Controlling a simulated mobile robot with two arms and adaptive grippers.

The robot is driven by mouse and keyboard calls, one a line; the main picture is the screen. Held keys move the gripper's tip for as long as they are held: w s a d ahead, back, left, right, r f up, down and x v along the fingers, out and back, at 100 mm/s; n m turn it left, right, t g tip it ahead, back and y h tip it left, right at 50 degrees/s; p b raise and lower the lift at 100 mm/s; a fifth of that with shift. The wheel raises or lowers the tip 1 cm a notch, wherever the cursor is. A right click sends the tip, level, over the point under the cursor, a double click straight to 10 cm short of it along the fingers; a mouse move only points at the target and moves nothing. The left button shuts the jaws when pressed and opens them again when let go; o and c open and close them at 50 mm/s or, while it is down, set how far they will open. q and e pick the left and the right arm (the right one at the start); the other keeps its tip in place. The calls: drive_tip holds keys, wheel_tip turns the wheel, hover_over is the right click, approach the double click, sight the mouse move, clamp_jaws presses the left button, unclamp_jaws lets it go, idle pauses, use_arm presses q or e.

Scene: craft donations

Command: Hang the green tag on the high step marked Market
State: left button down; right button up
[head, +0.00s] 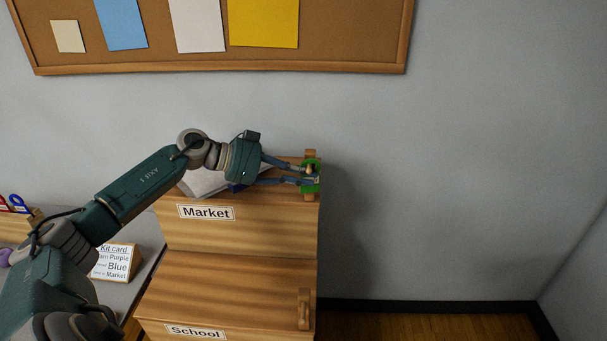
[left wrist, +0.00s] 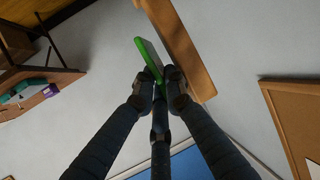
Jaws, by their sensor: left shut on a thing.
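My left gripper (head: 309,175) is shut on the green tag (head: 311,188) at the right end of the high step marked Market (head: 285,228). A wooden peg post (head: 311,154) stands there, just behind the tag from the head view. In the left wrist view the fingertips (left wrist: 160,82) pinch the green tag (left wrist: 147,58), and the wooden post (left wrist: 180,48) is close beside it. The fingers partly hide the tag. I cannot tell whether it touches the post or is on it. My right gripper is not in view.
A lower step marked School (head: 210,278) has its own wooden post (head: 304,309) at its right end. Papers (head: 203,183) lie on the Market step under my left arm. A kit card (head: 114,261) stands on the grey table at left. Right of the steps is clear.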

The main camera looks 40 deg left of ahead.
use_arm(q)
drive_tip(key=shift+f, duration=0.1)
drive_tip(key=c, duration=1.7)
unclamp_jaws()
drive_tip(key=shift+a, duration=0.1)
drive_tip(key=shift+v, duration=6.05)
drive_tip(key=shift+f, duration=0.1)
